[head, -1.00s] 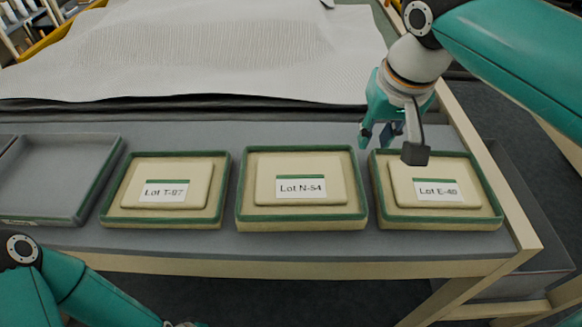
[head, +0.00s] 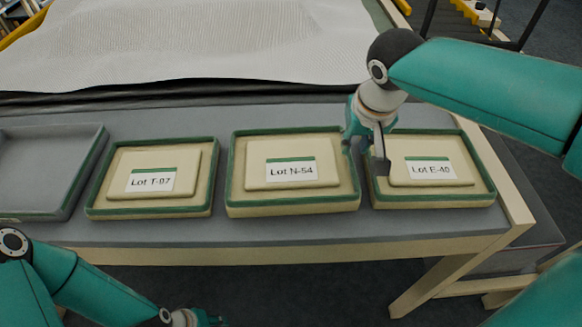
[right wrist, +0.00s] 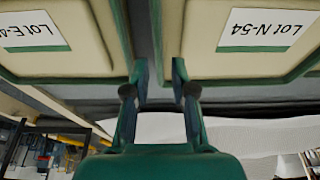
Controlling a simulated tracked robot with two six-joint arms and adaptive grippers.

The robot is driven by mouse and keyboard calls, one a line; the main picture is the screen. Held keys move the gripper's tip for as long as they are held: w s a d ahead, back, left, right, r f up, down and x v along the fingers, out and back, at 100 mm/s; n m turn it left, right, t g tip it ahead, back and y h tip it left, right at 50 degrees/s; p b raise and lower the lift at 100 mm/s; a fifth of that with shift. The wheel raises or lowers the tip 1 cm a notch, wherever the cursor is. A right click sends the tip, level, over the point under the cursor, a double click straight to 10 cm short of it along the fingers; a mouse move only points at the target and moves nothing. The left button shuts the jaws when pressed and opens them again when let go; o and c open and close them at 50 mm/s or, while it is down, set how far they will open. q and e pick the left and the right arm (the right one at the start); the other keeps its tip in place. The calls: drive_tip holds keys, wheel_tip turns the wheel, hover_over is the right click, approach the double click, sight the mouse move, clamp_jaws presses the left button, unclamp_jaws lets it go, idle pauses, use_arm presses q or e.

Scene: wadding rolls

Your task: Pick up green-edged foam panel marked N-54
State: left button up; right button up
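The green-edged foam panel marked N-54 (head: 292,197) lies flat on the grey table, third from the left in the head view. Its label reads Lot N-54. It also shows at upper right in the right wrist view (right wrist: 235,62). My right gripper (head: 366,153) is at its right edge, by the gap to the E-40 panel. In the right wrist view its fingers (right wrist: 160,78) are apart, one on each side of the panel's green edge line; contact is unclear. My left gripper (head: 205,319) shows only partly at the bottom edge, away from the panels.
The E-40 panel (head: 430,193) lies close on the right and the T-97 panel (head: 150,197) on the left. A grey green-edged tray (head: 45,170) is at far left. White wadding (head: 200,45) covers the back of the table.

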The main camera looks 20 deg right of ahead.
sight(351, 156)
drive_tip(key=x, duration=0.4)
drive_tip(key=shift+d+f, duration=0.1)
drive_tip(key=shift+f, duration=0.15)
drive_tip(key=shift+c, duration=0.2)
clamp_jaws()
drive_tip(key=shift+r, duration=0.15)
